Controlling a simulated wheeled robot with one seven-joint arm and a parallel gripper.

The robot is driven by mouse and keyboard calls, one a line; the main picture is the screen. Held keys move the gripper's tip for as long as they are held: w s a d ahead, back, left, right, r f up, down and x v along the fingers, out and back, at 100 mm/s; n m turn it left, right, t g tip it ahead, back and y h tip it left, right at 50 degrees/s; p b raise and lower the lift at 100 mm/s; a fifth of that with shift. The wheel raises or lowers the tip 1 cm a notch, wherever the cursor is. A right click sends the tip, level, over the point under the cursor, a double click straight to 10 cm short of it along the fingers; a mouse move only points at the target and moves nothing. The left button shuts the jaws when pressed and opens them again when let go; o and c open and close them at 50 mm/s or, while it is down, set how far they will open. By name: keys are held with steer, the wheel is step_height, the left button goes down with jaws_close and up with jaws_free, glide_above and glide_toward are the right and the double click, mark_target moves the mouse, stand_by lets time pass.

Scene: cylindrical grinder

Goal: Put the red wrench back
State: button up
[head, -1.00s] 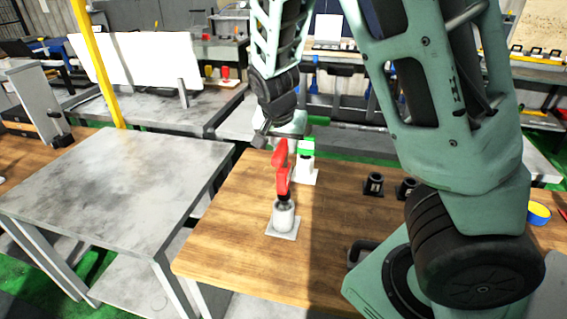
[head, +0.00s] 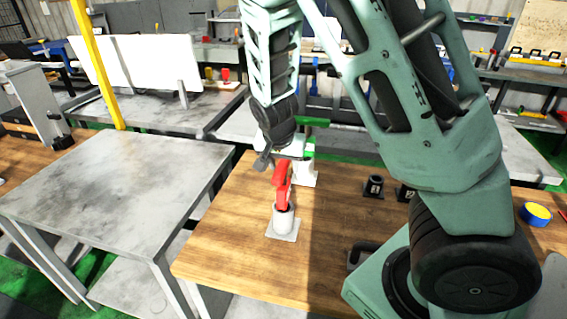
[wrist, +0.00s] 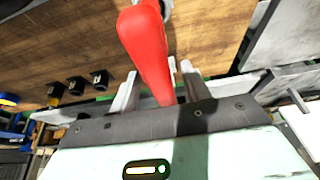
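The red wrench (head: 281,178) stands upright with its lower end in a pale cup-shaped holder (head: 284,226) on the wooden table. In the wrist view the wrench (wrist: 147,45) runs large through the middle, between my fingers. My gripper (head: 284,155) is at the upper part of the wrench and hides its top in the head view. In the wrist view my gripper (wrist: 157,88) has its fingers spread, one on each side of the wrench, with gaps showing beside it.
A second white holder (head: 304,178) with green above it stands just behind. Several small black cups (head: 373,186) stand to the right, with a yellow-and-blue roll (head: 537,214) farther right. A grey metal table (head: 110,185) on the left is bare.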

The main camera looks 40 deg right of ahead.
steer(key=p+v, duration=0.2)
steer(key=v, duration=1)
steer(key=s+a+n+g+y, duration=0.2)
steer(key=s+a+n+y, duration=0.2)
steer(key=s+a+n, duration=1.4)
steer(key=shift+s+a+g, duration=0.4)
steer(key=shift+s+a, duration=1.15)
steer(key=shift+s, duration=0.15)
steer(key=shift+r, duration=0.15)
